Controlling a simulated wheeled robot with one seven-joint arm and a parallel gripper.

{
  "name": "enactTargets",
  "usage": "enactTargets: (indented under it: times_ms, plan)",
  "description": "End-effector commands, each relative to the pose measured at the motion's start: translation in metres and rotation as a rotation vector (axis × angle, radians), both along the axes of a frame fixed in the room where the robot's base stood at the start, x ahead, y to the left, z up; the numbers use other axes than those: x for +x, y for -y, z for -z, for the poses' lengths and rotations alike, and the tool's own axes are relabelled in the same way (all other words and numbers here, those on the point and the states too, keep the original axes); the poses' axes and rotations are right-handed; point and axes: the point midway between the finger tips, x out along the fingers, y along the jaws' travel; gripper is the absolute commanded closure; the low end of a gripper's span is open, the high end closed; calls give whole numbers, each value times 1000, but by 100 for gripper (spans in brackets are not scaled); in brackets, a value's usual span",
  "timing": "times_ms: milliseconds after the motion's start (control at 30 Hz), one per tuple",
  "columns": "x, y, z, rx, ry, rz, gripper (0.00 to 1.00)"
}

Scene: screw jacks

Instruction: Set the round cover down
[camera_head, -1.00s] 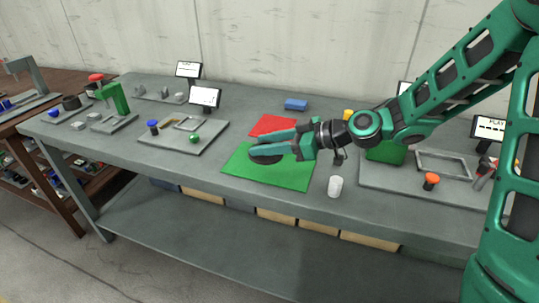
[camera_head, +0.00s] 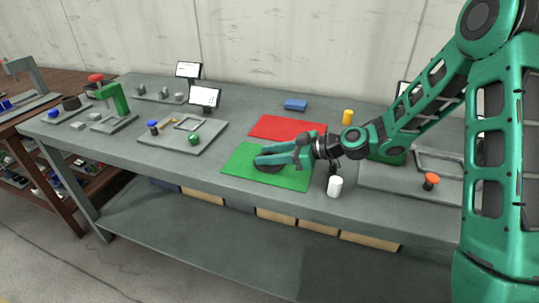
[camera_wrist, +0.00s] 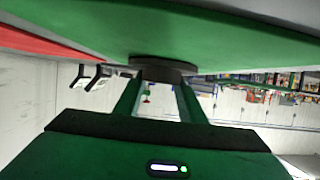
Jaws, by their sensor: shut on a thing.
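The round cover (camera_head: 269,169) is a dark disc, low over the green mat (camera_head: 237,164) in the head view and partly hidden by my fingers. In the wrist view the cover (camera_wrist: 163,65) shows edge-on between my fingertips, right against the green mat (camera_wrist: 160,35). I cannot tell for sure whether it touches the mat. My gripper (camera_head: 262,159) is shut on the cover and lies nearly level, reaching in from the right. It also fills the lower wrist view (camera_wrist: 162,78).
A red mat (camera_head: 285,126) lies behind the green one. A white cylinder (camera_head: 335,186) stands just right of the green mat, below my wrist. A yellow cylinder (camera_head: 347,117) and a blue block (camera_head: 296,105) stand farther back. A grey fixture plate (camera_head: 160,139) lies left.

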Motion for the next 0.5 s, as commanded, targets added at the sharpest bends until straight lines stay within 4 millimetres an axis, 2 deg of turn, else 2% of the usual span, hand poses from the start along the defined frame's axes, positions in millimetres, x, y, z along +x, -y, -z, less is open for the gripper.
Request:
enactTargets:
  times_ms: [200,233,300,500]
  plan:
    - [0,0,2,1,0,0,100]
    - [0,0,2,0,0,1,59]
    - [0,0,2,0,0,1,45]
    - [0,1,2,0,0,1,45]
